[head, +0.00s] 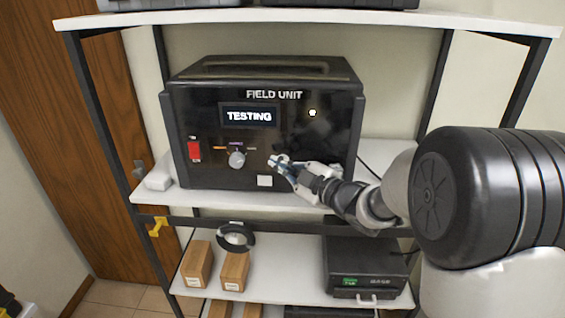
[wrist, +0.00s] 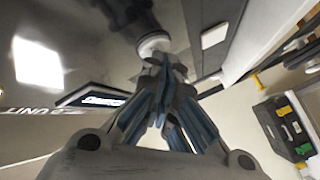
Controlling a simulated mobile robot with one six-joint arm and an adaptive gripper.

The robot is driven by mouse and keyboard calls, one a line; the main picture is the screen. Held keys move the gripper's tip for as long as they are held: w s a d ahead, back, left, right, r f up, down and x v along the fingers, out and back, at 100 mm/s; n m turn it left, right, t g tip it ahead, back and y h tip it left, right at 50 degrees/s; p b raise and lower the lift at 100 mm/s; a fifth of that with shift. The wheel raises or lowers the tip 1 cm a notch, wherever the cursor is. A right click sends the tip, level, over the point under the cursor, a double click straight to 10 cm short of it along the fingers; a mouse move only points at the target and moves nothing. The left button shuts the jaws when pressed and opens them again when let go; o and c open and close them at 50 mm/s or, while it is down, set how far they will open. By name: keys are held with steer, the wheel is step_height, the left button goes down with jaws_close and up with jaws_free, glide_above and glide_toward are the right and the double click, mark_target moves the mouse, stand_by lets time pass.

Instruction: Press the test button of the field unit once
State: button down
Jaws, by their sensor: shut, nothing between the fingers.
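The field unit (head: 335,140) is a black box on the middle shelf. Its screen (head: 249,116) reads TESTING; the lit screen also shows at a slant in the wrist view (wrist: 95,98). My gripper (head: 274,161) is shut and empty, its tips at the lower middle of the front panel, right of the round knob (head: 237,159). In the wrist view my gripper (wrist: 158,62) has its fingertips at a pale round part (wrist: 153,42) on the panel, which looks like the button.
A red switch (head: 194,151) is at the panel's left, and a white square (head: 264,181) lies just below my fingertips. The lower shelf (head: 285,291) holds wooden blocks (head: 197,264), a ring-shaped thing (head: 235,236) and another black device (head: 366,268). A wooden door (head: 75,100) stands at left.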

steer(key=shift+s, duration=0.1)
steer(key=shift+s+b, duration=0.45)
steer(key=shift+s, duration=0.3)
steer(key=shift+s+a+b, duration=0.1)
steer(key=shift+s+b, duration=0.75)
steer(key=shift+s, duration=1.65)
